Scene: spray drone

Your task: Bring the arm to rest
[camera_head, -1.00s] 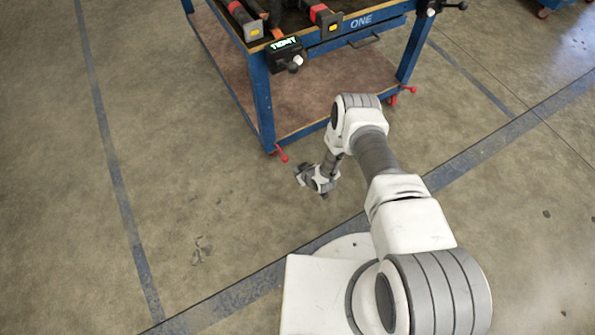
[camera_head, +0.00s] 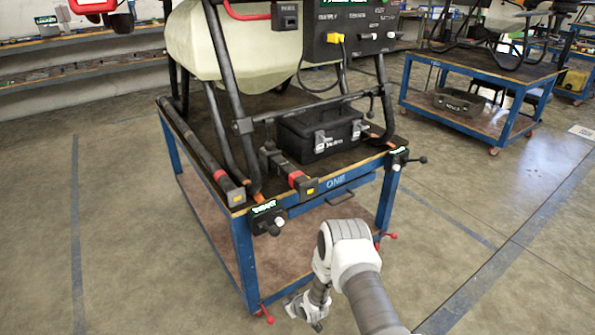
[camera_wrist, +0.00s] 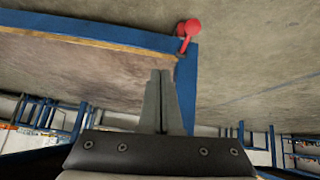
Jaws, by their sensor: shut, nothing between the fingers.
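My gripper (camera_head: 318,325) hangs low at the front of the blue cart, near the bottom of the head view. The arm is bent, with its white and grey elbow in front of the cart's right front side. In the wrist view my gripper's two fingers (camera_wrist: 160,76) lie together, with nothing between them. The fingers look apart from the cart there.
The blue cart (camera_head: 335,181) marked ONE stands close ahead, with a black frame, a pale tank (camera_head: 225,45) and a black case (camera_head: 318,135) on it. Its red caster lever (camera_wrist: 188,28) shows in the wrist view. A second cart (camera_head: 470,69) stands back right. Floor at left is clear.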

